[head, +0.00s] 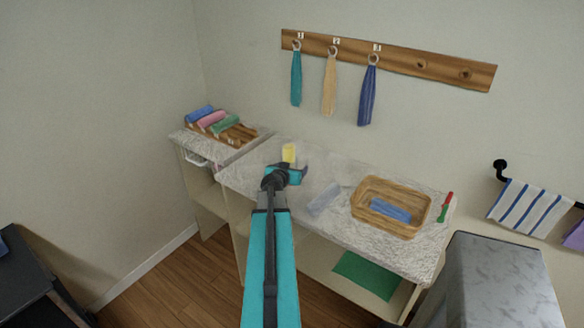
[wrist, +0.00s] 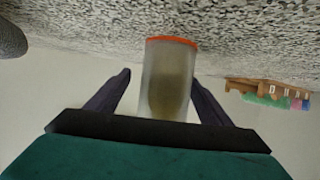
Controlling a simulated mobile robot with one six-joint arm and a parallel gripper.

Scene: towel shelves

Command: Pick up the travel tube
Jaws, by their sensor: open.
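The travel tube stands upright on the speckled counter as a small pale yellow shape (head: 289,151) in the head view, just beyond my gripper (head: 300,170). In the wrist view, which is upside down, the tube (wrist: 168,80) is translucent with yellowish contents and an orange end against the counter. My gripper (wrist: 161,78) is open, its dark fingers on either side of the tube in that picture. The right finger appears closer to the tube than the left. I cannot tell how deep the tube is between them.
A pale translucent block (head: 324,199) lies right of my gripper. A wicker basket (head: 365,222) holding a blue cloth stands farther right, beside a red-and-green item (head: 446,207). A wooden tray (head: 235,137) with rolled towels is at left. Cloths hang from a wall rack (head: 400,62).

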